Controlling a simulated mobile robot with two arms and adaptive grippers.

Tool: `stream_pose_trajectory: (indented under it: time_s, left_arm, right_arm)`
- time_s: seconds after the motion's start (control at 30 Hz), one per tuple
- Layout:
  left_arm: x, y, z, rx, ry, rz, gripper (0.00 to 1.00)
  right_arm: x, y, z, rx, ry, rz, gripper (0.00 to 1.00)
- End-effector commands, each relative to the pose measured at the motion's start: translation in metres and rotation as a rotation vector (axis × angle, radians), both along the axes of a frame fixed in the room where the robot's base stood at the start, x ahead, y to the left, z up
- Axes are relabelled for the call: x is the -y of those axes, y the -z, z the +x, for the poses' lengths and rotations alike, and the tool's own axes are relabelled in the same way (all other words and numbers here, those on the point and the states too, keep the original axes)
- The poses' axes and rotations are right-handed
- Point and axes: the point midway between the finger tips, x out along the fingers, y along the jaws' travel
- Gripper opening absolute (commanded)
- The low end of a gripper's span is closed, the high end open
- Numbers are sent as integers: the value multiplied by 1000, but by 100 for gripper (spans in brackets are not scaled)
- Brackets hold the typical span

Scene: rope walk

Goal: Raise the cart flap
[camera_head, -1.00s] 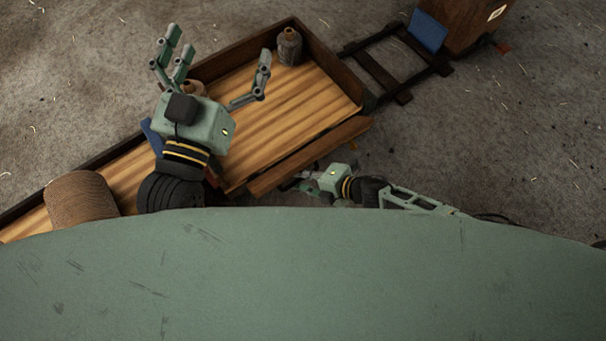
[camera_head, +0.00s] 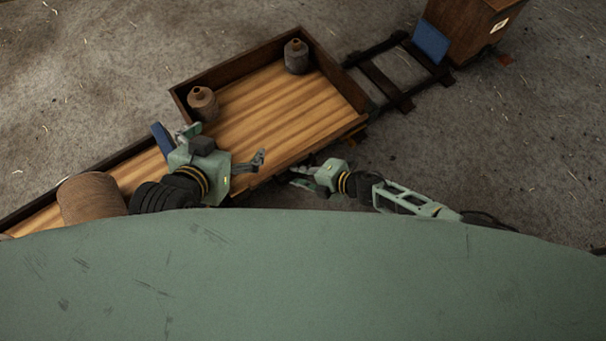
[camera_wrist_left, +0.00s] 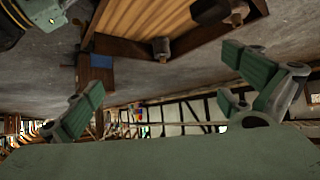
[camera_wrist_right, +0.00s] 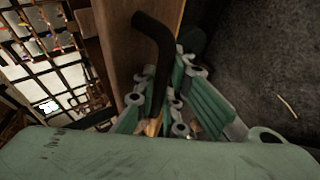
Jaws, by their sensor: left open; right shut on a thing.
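The cart (camera_head: 226,75) is a low wooden box with a striped bed, lying diagonally in the head view. Its flap (camera_head: 325,143) shows only as a narrow strip along the near long side; its exact angle is unclear. In the right wrist view a brown board (camera_wrist_right: 118,45) with a black bent handle (camera_wrist_right: 156,45) is close up. My right gripper (camera_head: 300,177) is at the near side and shut on the handle, whose lower end goes between the fingers. My left gripper (camera_head: 225,146) is open and empty over the near edge, its fingers wide apart in the left wrist view.
Two jars (camera_head: 202,103) (camera_head: 296,56) stand on the bed by the walls. A brown rope roll (camera_head: 91,198) lies at lower left. A ladder-like frame (camera_head: 388,82) links to a wooden box (camera_head: 467,25) with a blue panel (camera_head: 431,42). The floor at right is clear.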

Motion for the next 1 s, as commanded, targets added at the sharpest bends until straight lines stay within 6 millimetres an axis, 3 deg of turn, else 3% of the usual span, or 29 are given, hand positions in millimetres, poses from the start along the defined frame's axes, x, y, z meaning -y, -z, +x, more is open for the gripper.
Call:
stream_pose_trajectory:
  time_s: [0.3, 1.0]
  left_arm:
    - [-7, 15, -20, -109, -8, 24, 100]
    - [-9, 19, -25, -141, -11, 31, 100]
  right_arm:
    - [-12, -12, 17, 0, 5, 7, 0]
    - [-18, -17, 26, 4, 5, 10, 0]
